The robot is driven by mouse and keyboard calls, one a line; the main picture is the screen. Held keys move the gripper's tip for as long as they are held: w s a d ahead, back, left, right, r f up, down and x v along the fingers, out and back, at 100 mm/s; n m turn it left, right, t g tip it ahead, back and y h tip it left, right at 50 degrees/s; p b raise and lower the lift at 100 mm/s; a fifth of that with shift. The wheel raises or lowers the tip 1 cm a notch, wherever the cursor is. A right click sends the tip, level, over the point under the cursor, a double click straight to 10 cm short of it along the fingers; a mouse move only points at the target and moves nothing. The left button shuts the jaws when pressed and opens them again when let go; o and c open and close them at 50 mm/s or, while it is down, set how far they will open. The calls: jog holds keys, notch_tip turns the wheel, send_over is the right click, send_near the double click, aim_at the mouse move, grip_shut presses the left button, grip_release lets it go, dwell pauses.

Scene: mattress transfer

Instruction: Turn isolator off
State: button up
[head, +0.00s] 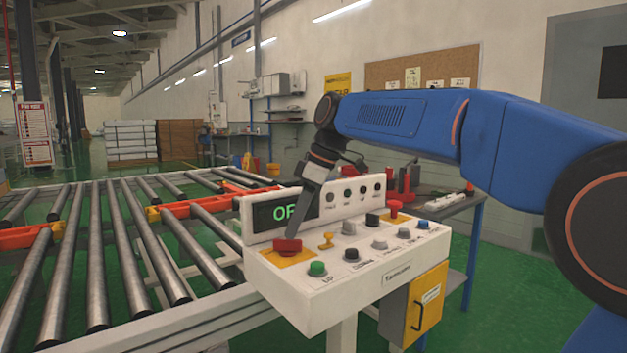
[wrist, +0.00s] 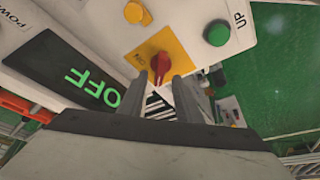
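The isolator is a red rotary knob (head: 287,246) on a yellow plate (head: 297,258) at the left end of the white control panel. In the wrist view the red knob (wrist: 160,66) sits at my fingertips, with "ON" printed on the yellow plate beside it. My gripper (head: 291,236) points down at the knob from above. In the wrist view my gripper (wrist: 168,84) has its fingers apart, with a gap between them. I cannot tell whether they touch the knob. The display (wrist: 78,72) reads "OFF" in green; in the head view my gripper partly covers it.
A green UP button (head: 317,268) and several other buttons stand close to the knob. A roller conveyor (head: 110,235) runs along the left. A yellow box (head: 427,300) hangs under the panel's right end. A grey bench (head: 450,205) stands behind the panel.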

jog(key=v, duration=1.4)
jog(key=shift+d+r, duration=0.1)
jog(key=shift+d, duration=0.05)
jog(key=s+d+f+m+t+h, duration=0.1)
jog(key=s+d+f+m, duration=0.4)
jog(key=s+f, duration=0.5)
jog(key=s+d+f+m+t+h, duration=0.1)
jog(key=s+d+f+m+h, duration=0.1)
jog(key=s+d+f+m, duration=0.3)
jog(key=s+d+f+m+t+h, duration=0.1)
jog(key=s+d+f+m, duration=0.5)
jog(key=s+d+f, duration=0.6)
notch_tip(320, 180, down, 11)
jog(key=s+t, duration=0.1)
jog(key=s, duration=0.1)
jog(key=shift+s, duration=0.3)
